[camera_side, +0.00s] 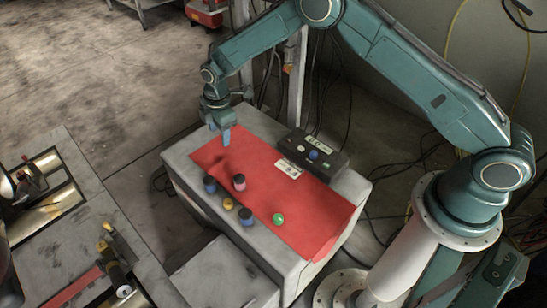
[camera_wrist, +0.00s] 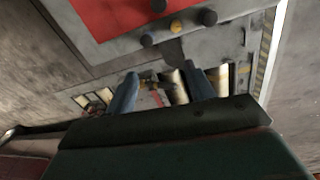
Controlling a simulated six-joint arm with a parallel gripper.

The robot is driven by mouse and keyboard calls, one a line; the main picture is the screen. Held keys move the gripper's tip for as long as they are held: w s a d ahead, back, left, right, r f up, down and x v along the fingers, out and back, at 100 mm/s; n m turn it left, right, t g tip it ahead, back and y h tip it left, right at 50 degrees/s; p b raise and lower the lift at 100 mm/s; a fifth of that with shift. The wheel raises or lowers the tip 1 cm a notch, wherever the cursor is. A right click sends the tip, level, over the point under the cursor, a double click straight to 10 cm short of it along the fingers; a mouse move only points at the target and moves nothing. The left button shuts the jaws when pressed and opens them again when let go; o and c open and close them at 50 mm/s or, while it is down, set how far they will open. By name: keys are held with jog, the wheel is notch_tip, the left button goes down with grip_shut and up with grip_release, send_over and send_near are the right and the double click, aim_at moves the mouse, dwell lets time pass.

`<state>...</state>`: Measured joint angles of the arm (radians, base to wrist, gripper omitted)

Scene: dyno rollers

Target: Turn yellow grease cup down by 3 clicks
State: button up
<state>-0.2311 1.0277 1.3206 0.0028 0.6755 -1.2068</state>
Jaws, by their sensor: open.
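The yellow grease cup (camera_side: 228,203) is a small round knob near the front left edge of the red mat, between dark cups. It also shows at the top of the wrist view (camera_wrist: 176,27). My gripper (camera_side: 226,140) is above the far left end of the red mat, well apart from the yellow cup. In the wrist view its two blue fingers (camera_wrist: 161,74) stand wide apart with nothing held between them. Any marks on the yellow cup are too small to read.
Dark blue-topped cups (camera_side: 210,184) (camera_side: 246,217), a pink-topped cup (camera_side: 239,182) and a green knob (camera_side: 278,219) stand near the yellow cup. A black control box (camera_side: 328,164) sits at the back edge. The red mat (camera_side: 310,215) is mostly bare to the right.

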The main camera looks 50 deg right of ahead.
jog(key=shift+f, duration=0.1)
jog(key=m+t, duration=0.1)
jog(key=m, duration=0.8)
send_over(228, 202)
jog(key=s, duration=0.1)
jog(key=s+x, duration=0.2)
jog(key=x, duration=0.7)
jog(key=s+a+f+m+t+h, duration=0.1)
jog(key=s+f+m, duration=0.3)
jog(key=f+m, duration=0.5)
jog(key=shift+s+a+f+m+t, duration=0.2)
jog(key=shift+s+f+m+t, duration=0.1)
jog(key=shift+f+t, duration=0.2)
jog(key=shift+w+f, duration=0.1)
jog(key=shift+w, duration=0.05)
jog(key=shift+d+x, duration=0.2)
jog(key=shift+x, duration=6.5)
jog(key=shift+c, duration=0.2)
